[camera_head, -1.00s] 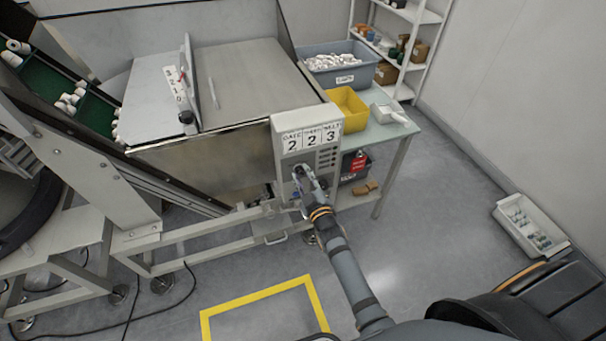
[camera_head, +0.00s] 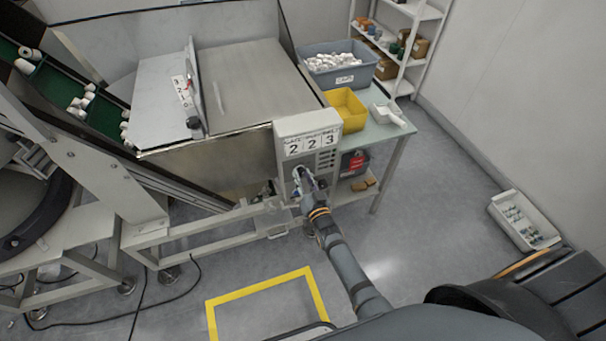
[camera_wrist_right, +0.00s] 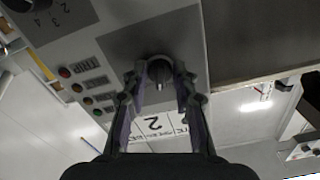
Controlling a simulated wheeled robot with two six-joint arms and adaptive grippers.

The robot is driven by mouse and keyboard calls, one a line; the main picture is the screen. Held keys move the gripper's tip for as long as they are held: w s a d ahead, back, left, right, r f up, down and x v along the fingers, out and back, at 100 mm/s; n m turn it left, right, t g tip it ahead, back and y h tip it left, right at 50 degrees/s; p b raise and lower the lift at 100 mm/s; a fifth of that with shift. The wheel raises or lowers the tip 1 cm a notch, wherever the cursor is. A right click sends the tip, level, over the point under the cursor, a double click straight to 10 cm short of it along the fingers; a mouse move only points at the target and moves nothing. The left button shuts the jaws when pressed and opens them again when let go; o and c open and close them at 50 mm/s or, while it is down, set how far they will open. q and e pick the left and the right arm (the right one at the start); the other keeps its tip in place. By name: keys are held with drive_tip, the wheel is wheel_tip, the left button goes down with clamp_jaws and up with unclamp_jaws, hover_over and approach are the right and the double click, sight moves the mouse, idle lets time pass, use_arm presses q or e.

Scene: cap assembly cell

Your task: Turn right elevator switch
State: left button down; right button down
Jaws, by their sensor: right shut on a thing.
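The control box (camera_head: 308,128) stands at the front right of the machine, with number cards reading 2, 2, 3 on its upper face. My right gripper (camera_head: 298,172) is at the lower part of its front face. In the right wrist view a round dark knob (camera_wrist_right: 154,70) with a light pointer mark sits on a grey panel plate. The two fingers of my right gripper (camera_wrist_right: 160,88) are on either side of this knob, shut on it. Another dark knob shows at the top left corner (camera_wrist_right: 20,5), beside the numbers 2, 3, 4. My left gripper is not in view.
Coloured buttons (camera_wrist_right: 80,68) line the panel beside the knob. A green-topped side table (camera_head: 385,130) with a yellow bin (camera_head: 346,108) and a grey tub (camera_head: 340,80) stands right of the box. A white tray (camera_head: 524,222) lies on the floor.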

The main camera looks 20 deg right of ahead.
drive_tip(key=m+p, duration=0.1)
drive_tip(key=m, duration=0.4)
drive_tip(key=shift+m, duration=0.3)
idle(0.4)
drive_tip(key=c, duration=1.1)
unclamp_jaws()
drive_tip(key=shift+o, duration=0.2)
drive_tip(key=s, duration=1.2)
drive_tip(key=shift+d, duration=0.15)
